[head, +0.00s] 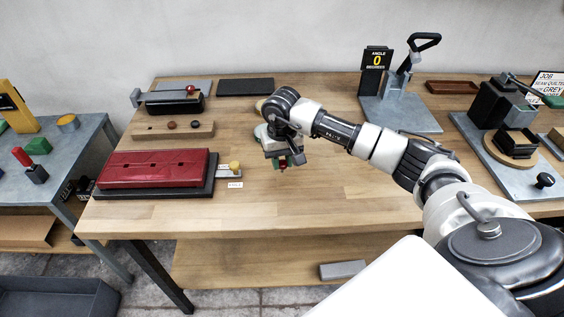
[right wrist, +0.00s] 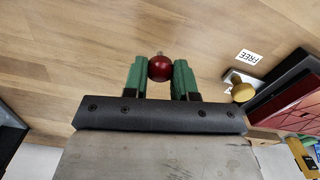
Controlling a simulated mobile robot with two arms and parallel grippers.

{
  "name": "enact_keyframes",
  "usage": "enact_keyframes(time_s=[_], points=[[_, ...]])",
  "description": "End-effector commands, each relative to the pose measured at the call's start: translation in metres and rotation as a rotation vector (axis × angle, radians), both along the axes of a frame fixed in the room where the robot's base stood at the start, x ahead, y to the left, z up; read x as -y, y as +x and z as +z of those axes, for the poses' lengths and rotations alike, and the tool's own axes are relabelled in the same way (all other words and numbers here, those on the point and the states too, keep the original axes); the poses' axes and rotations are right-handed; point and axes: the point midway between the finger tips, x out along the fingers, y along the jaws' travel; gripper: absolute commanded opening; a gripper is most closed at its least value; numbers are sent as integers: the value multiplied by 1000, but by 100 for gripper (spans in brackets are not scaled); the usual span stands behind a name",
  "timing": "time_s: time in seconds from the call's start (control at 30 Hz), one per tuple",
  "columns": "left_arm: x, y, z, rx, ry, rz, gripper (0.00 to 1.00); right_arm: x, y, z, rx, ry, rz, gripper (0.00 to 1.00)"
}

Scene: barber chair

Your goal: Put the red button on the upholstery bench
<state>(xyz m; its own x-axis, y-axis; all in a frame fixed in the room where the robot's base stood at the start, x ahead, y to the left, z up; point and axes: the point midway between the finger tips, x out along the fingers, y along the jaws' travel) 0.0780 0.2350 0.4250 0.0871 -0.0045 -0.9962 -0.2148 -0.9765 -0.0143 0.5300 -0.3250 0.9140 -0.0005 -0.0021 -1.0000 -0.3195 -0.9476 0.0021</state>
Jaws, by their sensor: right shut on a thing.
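The red button (right wrist: 161,68) is a small, round, glossy dark-red piece with a short metal stub. It is held between the green fingers of my right gripper (right wrist: 160,72), which is shut on it. In the head view my right gripper (head: 284,162) is over the wooden bench (head: 330,180), right of the red padded panel, and the button shows as a small red spot under it. The button appears to be above the bench top; the exact gap cannot be told. My left gripper is not in view.
The red padded panel (head: 155,168) lies on a black base at the left, with a yellow-knobbed slider (head: 234,168) beside it. A grey press (head: 400,108) stands at the back. The bench's front middle is clear.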

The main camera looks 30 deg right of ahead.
Motion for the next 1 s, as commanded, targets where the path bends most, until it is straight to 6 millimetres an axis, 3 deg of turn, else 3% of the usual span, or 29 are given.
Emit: enact_keyframes(time_s=[0.13, 0.5, 0.53, 0.67, 1.0], points=[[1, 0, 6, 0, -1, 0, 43, -1, 0, -17, -2, 2, 0, 5], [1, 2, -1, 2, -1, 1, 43, 0, 0, -23, 1, 1, 1, 5], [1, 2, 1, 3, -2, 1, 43, 0, 0, -21, 1, 1, 1, 31], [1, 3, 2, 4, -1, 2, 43, 0, 0, -21, 0, 1, 1, 51], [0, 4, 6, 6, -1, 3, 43, 0, 0, -17, 0, 1, 0, 52]])
